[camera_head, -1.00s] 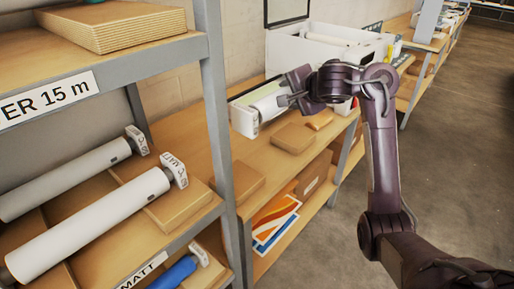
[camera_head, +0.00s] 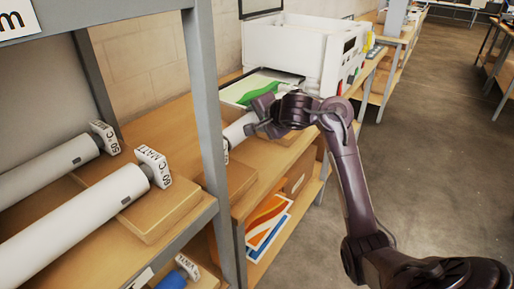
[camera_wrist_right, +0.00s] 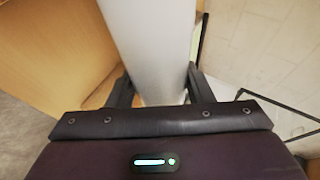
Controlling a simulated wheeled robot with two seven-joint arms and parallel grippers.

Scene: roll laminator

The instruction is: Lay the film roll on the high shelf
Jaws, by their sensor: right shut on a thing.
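My right gripper (camera_head: 256,120) is shut around a white film roll (camera_head: 238,130) above the wooden bench. Only a short part of the roll shows in the head view; its near end is partly behind the grey rack post. In the right wrist view the pale roll (camera_wrist_right: 150,45) runs between the two fingers (camera_wrist_right: 157,88). The high shelf (camera_head: 110,14) is at the upper left, with only its front edge and part of a label showing. My left gripper is not in view.
Two white rolls with tagged ends (camera_head: 75,215) lie on the lower rack shelf. The grey rack post (camera_head: 207,110) stands between that shelf and my gripper. A white machine (camera_head: 305,50) with a green-printed sheet (camera_head: 262,88) stands behind the gripper. The floor at right is clear.

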